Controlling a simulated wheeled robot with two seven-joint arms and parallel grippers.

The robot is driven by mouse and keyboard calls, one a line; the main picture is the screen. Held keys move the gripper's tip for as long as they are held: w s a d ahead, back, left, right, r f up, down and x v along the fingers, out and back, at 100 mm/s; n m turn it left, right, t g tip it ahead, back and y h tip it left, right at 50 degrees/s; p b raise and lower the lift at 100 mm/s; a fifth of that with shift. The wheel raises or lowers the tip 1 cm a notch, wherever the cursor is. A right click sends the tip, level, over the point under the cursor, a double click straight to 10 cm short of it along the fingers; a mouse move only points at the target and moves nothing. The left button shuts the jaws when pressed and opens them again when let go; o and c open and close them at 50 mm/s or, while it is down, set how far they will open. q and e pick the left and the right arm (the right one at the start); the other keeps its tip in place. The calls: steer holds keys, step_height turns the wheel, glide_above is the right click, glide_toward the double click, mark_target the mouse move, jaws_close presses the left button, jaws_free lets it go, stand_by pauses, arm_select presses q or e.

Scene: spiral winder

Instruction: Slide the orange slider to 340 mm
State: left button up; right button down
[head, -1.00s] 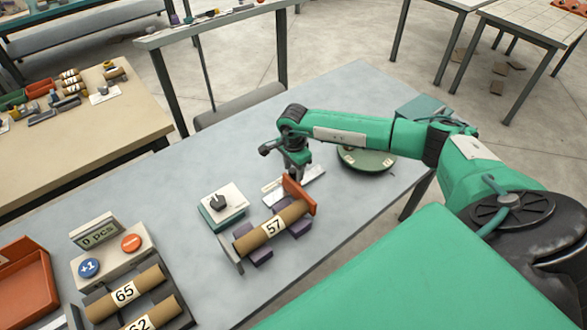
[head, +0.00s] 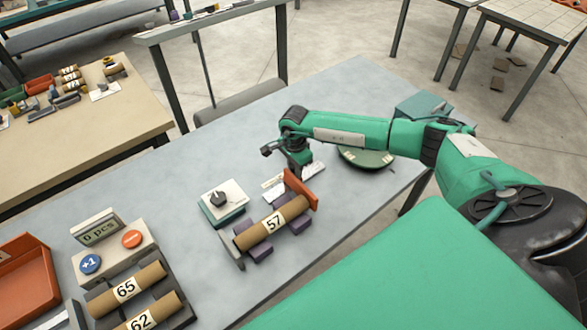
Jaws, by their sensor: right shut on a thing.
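The orange slider (head: 301,191) is an upright orange plate at the right end of a cardboard tube marked 57 (head: 258,230). The tube lies slantwise on purple supports, with a grey stop plate (head: 231,252) at its left end. My right gripper (head: 299,170) reaches down behind the slider's upper edge and is shut on it; the fingertips are mostly hidden. A white scale strip (head: 273,188) lies behind the tube, and its marks are too small to read. My left gripper is not in view.
A teal box with a black knob (head: 217,199) stands left of the tube. A counter reading 0 pcs (head: 101,231), tubes 65 (head: 148,274) and 62 (head: 165,305) and an orange tray (head: 22,282) are further left. A round green plate (head: 365,158) lies right of my gripper.

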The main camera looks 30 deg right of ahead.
steer(key=d+b, duration=0.1)
steer(key=d, duration=0.1)
steer(key=d+b, duration=0.1)
steer(key=d, duration=0.2)
steer(key=d+b, duration=0.2)
steer(key=d, duration=0.1)
steer(key=shift+w+d+f, duration=0.1)
steer(key=shift+w+f, duration=0.05)
steer(key=shift+w, duration=0.2)
steer(key=shift+d, duration=0.3)
steer(key=shift+r, duration=0.3)
steer(key=shift+d, duration=0.1)
steer(key=c, duration=1.2)
jaws_free()
steer(key=shift+d+f, duration=0.1)
